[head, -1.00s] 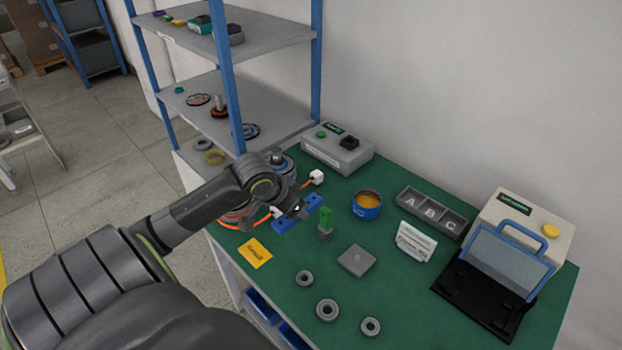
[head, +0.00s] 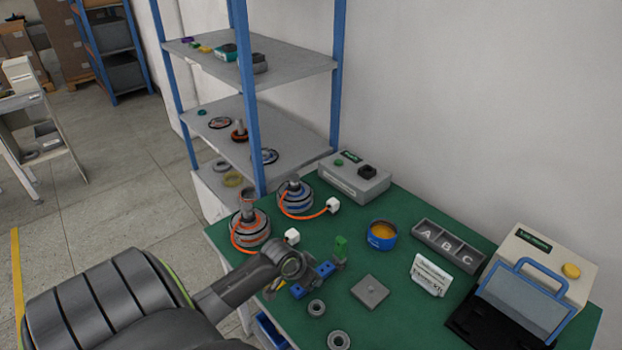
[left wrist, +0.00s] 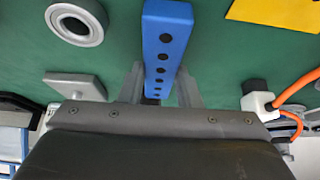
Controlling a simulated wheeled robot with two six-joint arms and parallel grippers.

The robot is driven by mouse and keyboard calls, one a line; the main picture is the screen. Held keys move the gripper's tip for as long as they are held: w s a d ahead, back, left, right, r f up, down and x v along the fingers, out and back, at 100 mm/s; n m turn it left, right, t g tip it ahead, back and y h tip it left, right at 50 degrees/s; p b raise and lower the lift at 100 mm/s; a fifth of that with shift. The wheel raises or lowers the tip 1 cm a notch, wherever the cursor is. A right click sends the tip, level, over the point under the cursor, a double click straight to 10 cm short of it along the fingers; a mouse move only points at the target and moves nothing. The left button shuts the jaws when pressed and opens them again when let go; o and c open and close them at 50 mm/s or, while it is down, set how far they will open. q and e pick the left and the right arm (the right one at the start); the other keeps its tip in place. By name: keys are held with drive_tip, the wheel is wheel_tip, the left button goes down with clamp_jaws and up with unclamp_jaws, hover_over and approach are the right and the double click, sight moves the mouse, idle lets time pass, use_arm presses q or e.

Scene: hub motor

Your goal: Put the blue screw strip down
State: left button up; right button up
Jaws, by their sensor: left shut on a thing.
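The blue screw strip (head: 325,269) is a straight blue bar with a row of dark holes. In the left wrist view the strip (left wrist: 166,30) runs between the two fingers of the left gripper (left wrist: 160,88), over green table surface. I cannot tell whether the strip touches the table. My right gripper is not in view.
A grey ring (head: 316,307) and a grey square plate (head: 370,291) lie close to the strip. A green piece (head: 341,247) stands just behind it. Two motors (head: 250,228) with orange cables are at the left. A yellow card (left wrist: 275,12) lies near the strip.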

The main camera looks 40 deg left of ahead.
use_arm(q)
drive_tip(key=shift+f, duration=0.2)
drive_tip(key=o, duration=1.1)
drive_tip(key=shift+r, duration=0.1)
